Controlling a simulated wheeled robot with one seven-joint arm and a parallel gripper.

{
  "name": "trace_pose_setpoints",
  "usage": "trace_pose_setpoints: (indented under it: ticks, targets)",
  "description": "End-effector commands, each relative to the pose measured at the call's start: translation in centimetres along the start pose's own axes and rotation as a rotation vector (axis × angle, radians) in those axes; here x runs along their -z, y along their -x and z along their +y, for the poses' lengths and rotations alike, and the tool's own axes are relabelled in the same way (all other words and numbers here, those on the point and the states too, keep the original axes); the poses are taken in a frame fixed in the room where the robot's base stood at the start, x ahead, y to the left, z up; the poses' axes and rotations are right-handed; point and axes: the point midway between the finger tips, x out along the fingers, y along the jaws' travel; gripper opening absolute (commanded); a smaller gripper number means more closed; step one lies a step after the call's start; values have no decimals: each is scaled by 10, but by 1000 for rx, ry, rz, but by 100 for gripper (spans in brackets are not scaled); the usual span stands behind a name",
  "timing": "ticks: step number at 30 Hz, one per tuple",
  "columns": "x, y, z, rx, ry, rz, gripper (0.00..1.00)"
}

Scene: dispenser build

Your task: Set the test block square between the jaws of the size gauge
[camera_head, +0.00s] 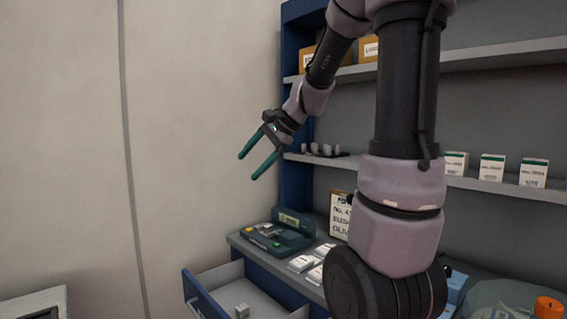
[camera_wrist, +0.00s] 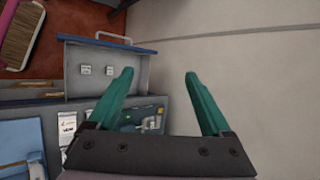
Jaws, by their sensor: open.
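My gripper (camera_head: 247,167) is open and empty, held in the air above and left of the counter, well apart from everything. Its two green fingers are spread in the wrist view (camera_wrist: 160,76). A dark green device with small coloured parts, which looks like the size gauge (camera_head: 278,235), stands on the counter; the wrist view shows part of it (camera_wrist: 150,121) behind the left finger. A small grey block (camera_head: 242,310), possibly the test block, sits in the open drawer. The wrist view shows two small blocks there, a left one (camera_wrist: 85,70) and a right one (camera_wrist: 109,70). I cannot tell which is the test block.
The drawer (camera_head: 204,298) stands pulled out below the counter. White packets (camera_head: 302,264) lie right of the device, before a printed sign (camera_head: 340,215). Shelves with small boxes (camera_head: 490,167) rise behind. A bare wall (camera_head: 200,120) is at left. My arm hides part of the counter.

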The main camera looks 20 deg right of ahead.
Motion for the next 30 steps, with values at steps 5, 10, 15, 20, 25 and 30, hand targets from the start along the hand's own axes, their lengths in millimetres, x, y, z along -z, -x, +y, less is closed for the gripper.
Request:
trace_pose_setpoints:
  ticks: [5, 10, 15, 20, 25, 30]
  targets:
    - [-54, 46, 47, -73, 357, 118, 83]
    - [-79, 76, 89, -141, 649, 247, 83]
    - [-87, 93, 114, -186, 819, 339, 83]
    - [-88, 97, 121, -202, 868, 367, 83]
    - [-88, 97, 121, -202, 868, 367, 83]
    - [-88, 98, 120, -201, 866, 366, 83]
